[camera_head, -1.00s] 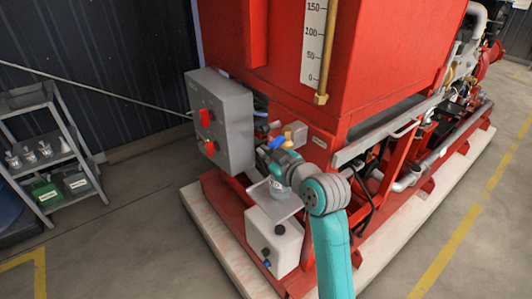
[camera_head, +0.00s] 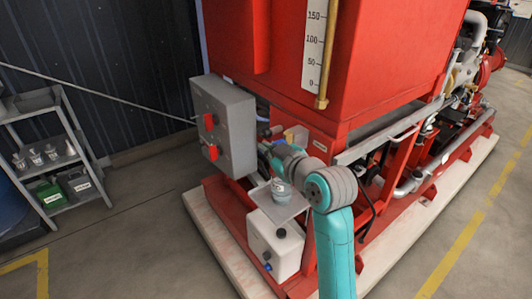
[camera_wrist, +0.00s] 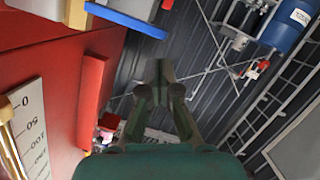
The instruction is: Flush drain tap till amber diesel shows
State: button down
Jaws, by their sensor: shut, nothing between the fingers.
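My gripper (camera_wrist: 163,85) shows in the wrist view with its fingertips together and nothing between them. In the head view my wrist hides most of it, in front of the red skid near the tank's lower corner. A blue lever (camera_wrist: 125,19) lies at the upper left of the wrist view, apart from the fingers; I cannot tell whether it is the drain tap's handle. A yellowish fitting (camera_head: 297,136) shows just behind my wrist. A small labelled jar (camera_head: 281,188) stands on a grey tray (camera_head: 286,209) below my arm. I cannot make out the liquid's colour.
A grey box with red switches (camera_head: 224,125) is close to the left of my wrist. The red tank (camera_head: 380,60) with a scale (camera_head: 315,45) rises above. A white container (camera_head: 275,245) sits below the tray. A shelf rack (camera_head: 55,150) stands far left. Floor between is clear.

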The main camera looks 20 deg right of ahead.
jog(key=v, duration=0.7)
jog(key=shift+s, duration=0.35)
jog(key=shift+d+r, duration=0.1)
